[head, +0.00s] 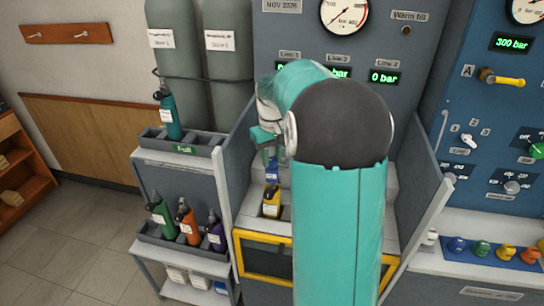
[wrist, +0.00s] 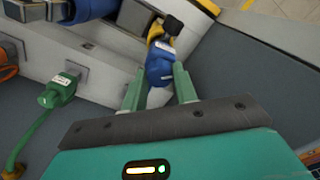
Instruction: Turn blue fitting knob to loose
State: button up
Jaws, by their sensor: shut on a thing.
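The blue fitting knob (wrist: 159,64), with a small white label, sits between the two green fingers of my gripper (wrist: 158,78) in the wrist view. The gripper is shut on it. A yellow and black part shows just beyond the knob. In the head view my gripper (head: 269,150) reaches down into the bench bay, and a bit of blue (head: 271,169) shows below it, above a yellow cylinder (head: 271,201). My arm covers much of the bay. The knob's marking, loose or tight, cannot be read.
A green fitting (wrist: 58,91) with a green hose is left of the gripper in the wrist view. Bay side walls (head: 237,185) stand close on both sides. A rack (head: 170,236) with several small cylinders is at left; a blue panel (head: 495,115) is at right.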

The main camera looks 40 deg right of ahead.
aim_at(272, 159)
dwell(0.4)
jog(key=o, duration=1)
jog(key=shift+r, duration=0.15)
notch_tip(272, 159, up, 14)
jog(key=shift+f, duration=0.2)
